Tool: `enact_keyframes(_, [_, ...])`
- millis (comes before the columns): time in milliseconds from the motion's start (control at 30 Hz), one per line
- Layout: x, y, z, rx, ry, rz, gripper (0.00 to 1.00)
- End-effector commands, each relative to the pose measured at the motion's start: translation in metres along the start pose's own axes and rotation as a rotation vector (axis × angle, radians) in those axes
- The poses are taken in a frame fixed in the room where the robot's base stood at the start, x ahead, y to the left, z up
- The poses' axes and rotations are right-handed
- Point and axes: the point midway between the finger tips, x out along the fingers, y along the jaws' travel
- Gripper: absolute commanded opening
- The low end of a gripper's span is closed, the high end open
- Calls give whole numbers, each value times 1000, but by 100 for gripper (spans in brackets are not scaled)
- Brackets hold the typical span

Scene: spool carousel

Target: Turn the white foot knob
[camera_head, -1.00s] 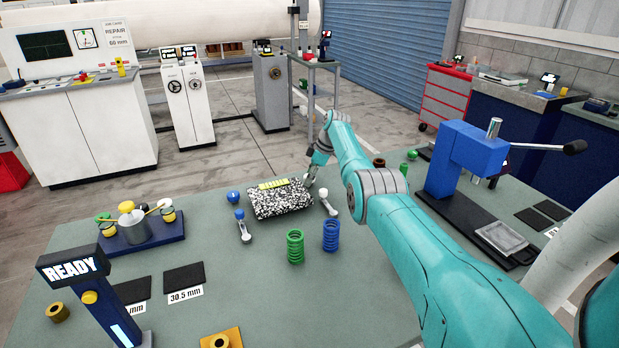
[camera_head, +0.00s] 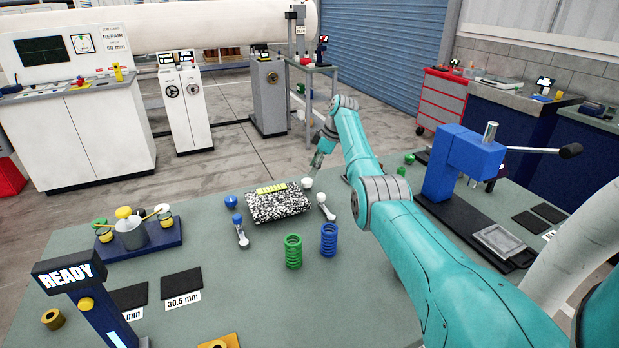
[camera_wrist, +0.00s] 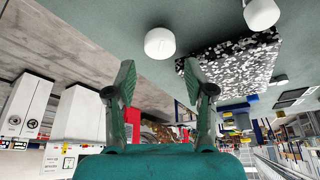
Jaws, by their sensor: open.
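A black-and-white speckled block (camera_head: 278,207) with a yellow-green strip on top lies on the bench. A white round knob (camera_head: 307,183) stands at its far right corner; it shows close up in the wrist view (camera_wrist: 160,43). A second white knob (camera_head: 321,197), on a pale lever, is at the near right side and also shows in the wrist view (camera_wrist: 262,13). Two blue knobs (camera_head: 231,201) (camera_head: 237,218) are on the left side. My gripper (camera_wrist: 159,73) is open and empty, its fingertips apart from the far white knob, which lies beyond the gap between them.
A green spring (camera_head: 293,251) and a blue spring (camera_head: 329,240) stand in front of the block. A blue press (camera_head: 465,160) with a long lever is at the right. A READY post (camera_head: 85,290) and a blue tray (camera_head: 150,240) with cups are at the left.

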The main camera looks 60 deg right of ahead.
Motion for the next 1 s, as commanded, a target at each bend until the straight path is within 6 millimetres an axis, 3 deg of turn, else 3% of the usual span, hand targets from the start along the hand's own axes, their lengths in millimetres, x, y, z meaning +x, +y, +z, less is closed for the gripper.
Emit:
enact_keyframes(100, [-22,0,0,0,0,1,53])
enact_keyframes(333, [-46,0,0,1,0,0,53])
enact_keyframes(1000, [-50,0,0,0,-1,-1,53])
